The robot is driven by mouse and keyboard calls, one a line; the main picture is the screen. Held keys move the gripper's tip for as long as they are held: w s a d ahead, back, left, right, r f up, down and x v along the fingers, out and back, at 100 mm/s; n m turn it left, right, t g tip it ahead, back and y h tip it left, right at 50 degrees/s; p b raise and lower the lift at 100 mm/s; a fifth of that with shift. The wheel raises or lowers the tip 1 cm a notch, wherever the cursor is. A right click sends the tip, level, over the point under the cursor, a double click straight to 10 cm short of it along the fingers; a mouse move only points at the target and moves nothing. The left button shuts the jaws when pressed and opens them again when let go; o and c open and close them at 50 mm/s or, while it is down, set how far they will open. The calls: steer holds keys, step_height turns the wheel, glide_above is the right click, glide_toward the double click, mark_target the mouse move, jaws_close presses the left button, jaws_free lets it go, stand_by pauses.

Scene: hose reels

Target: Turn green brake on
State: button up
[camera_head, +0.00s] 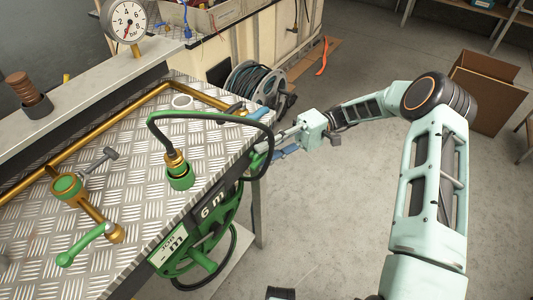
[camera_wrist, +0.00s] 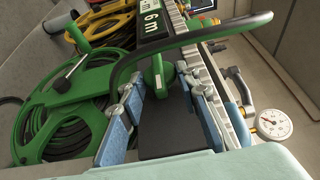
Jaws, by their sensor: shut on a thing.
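The green hose reel (camera_head: 200,243) hangs at the table's front edge, with "6 m" labels above it; it also fills the left of the wrist view (camera_wrist: 62,115). My gripper (camera_head: 262,150) reaches in from the right to the reel's upper right end at the table corner. In the wrist view my gripper's blue-padded fingers (camera_wrist: 158,85) stand on both sides of a small green part, which I take to be the green brake (camera_wrist: 158,75). The fingers are shut on it.
A black hose loop (camera_head: 215,117) arches close over my gripper, from a green-and-brass fitting (camera_head: 178,170). Brass pipes and a green-handled valve (camera_head: 95,238) lie on the metal-plate table (camera_head: 140,225). A yellow reel (camera_wrist: 105,22) is beyond.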

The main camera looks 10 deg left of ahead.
stand_by(0.4)
steer(key=o, duration=1.1)
steer(key=shift+o, duration=0.2)
steer(key=v, duration=0.7)
steer(key=shift+w, duration=0.2)
steer(key=shift+d, duration=0.15)
